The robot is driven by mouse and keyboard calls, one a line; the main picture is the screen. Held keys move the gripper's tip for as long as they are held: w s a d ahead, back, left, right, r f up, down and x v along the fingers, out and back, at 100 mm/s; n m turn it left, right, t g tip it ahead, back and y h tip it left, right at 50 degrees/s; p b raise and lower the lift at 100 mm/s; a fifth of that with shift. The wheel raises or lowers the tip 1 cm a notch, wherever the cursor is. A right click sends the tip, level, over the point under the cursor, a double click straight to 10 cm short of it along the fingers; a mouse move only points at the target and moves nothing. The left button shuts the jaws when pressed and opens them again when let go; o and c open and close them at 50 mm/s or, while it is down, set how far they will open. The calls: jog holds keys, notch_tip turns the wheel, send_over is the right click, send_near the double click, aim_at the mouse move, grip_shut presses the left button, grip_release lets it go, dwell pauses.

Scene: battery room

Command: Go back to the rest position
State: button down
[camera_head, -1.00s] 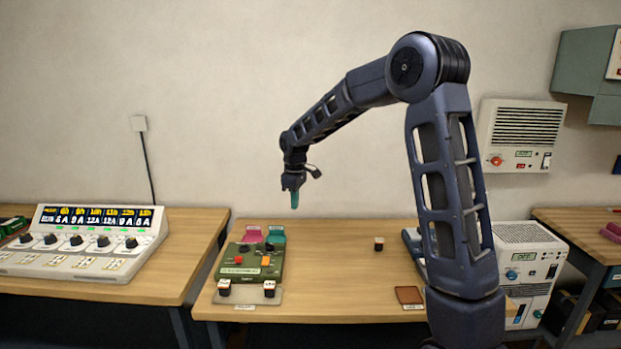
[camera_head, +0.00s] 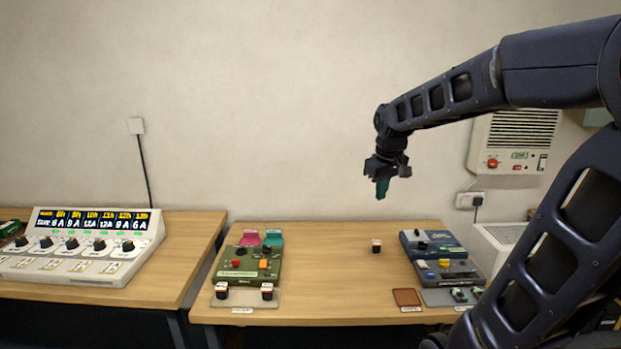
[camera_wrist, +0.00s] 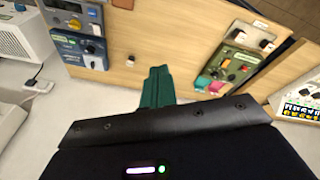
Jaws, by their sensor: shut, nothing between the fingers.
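My gripper (camera_head: 382,188) hangs in the air above the back of the middle wooden table, in front of the wall. Its green fingers point down and are closed together, with nothing held. In the wrist view the green fingers (camera_wrist: 157,87) show as one block, with the table top beyond them. My arm reaches in from the right side of the head view.
The middle table (camera_head: 330,280) bears a green device (camera_head: 238,275) at left, a blue-grey device (camera_head: 440,262) at right, a small dark block (camera_head: 376,246) and a brown pad (camera_head: 406,297). A white console (camera_head: 90,245) stands on the left table. Air above the tables is clear.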

jog(key=s+d+f+m+t, duration=0.1)
jog(key=s+d+m, duration=0.4)
jog(key=s, duration=0.9)
jog(key=d+f, duration=0.1)
jog(key=d, duration=0.2)
jog(key=shift+d+f+m+t, duration=0.15)
jog(key=shift+d+m+t, duration=0.15)
jog(key=shift+t, duration=0.1)
dwell(1.0)
